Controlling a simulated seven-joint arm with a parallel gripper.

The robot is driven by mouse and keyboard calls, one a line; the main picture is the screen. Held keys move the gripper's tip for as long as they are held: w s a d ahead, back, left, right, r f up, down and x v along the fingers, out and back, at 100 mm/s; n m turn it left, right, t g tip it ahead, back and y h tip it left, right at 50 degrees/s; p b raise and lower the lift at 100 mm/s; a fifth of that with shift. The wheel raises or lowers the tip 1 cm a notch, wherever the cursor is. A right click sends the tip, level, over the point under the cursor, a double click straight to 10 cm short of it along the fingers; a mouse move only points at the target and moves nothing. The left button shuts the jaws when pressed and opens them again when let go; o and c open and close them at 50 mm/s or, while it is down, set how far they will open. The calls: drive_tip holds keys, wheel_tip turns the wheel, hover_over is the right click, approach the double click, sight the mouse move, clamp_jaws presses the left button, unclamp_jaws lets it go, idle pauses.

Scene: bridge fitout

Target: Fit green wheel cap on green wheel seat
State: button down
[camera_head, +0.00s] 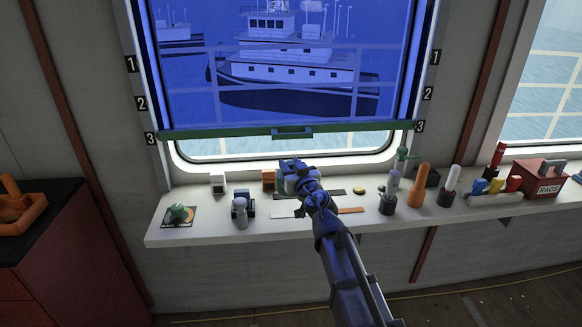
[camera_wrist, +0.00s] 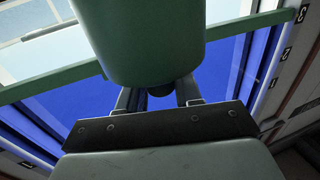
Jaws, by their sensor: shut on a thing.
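My gripper (camera_wrist: 158,92) is shut on a green rounded piece, which I take to be the green wheel cap (camera_wrist: 142,38). The piece fills the upper middle of the wrist view and hides the fingertips; a dark stub on it shows between the fingers. In the head view my gripper (camera_head: 287,168) is above the middle of the shelf, near the window, and hides the piece. A small green fitting (camera_head: 178,212) sits on a dark printed card at the shelf's left. A green upright post (camera_head: 402,158) stands at the right of the window. I cannot tell which is the green wheel seat.
The white shelf (camera_head: 205,234) runs under the window. A blue blind with a green bottom bar (camera_head: 230,133) and handle hangs close above my gripper. A white block (camera_head: 217,183), an orange block (camera_head: 268,177), an orange bottle (camera_head: 418,186) and a red rag box (camera_head: 537,179) stand around.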

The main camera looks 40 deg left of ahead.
drive_tip(key=shift+d, duration=0.1)
drive_tip(key=w+d+f+m+t+h, duration=0.1)
drive_tip(key=w+d+m+t+h, duration=0.15)
drive_tip(key=w+d, duration=0.8)
drive_tip(key=w+d+m+t+h, duration=0.2)
drive_tip(key=w+d+h, duration=0.1)
drive_tip(key=d, duration=1.4)
drive_tip(key=w+d+f+m+t+h, duration=0.1)
drive_tip(key=w+d+m+t+h, duration=0.2)
drive_tip(key=w+d, duration=0.75)
drive_tip(key=d+r+m+t+h, duration=0.1)
drive_tip(key=d+m+h, duration=0.3)
drive_tip(key=d, duration=3.2)
drive_tip(key=r+h, duration=0.1)
drive_tip(key=h, duration=0.2)
drive_tip(key=shift+w+r, duration=0.2)
drive_tip(key=shift+r, duration=0.15)
drive_tip(key=shift+a+m+t, duration=0.15)
drive_tip(key=shift+m+t, duration=0.1)
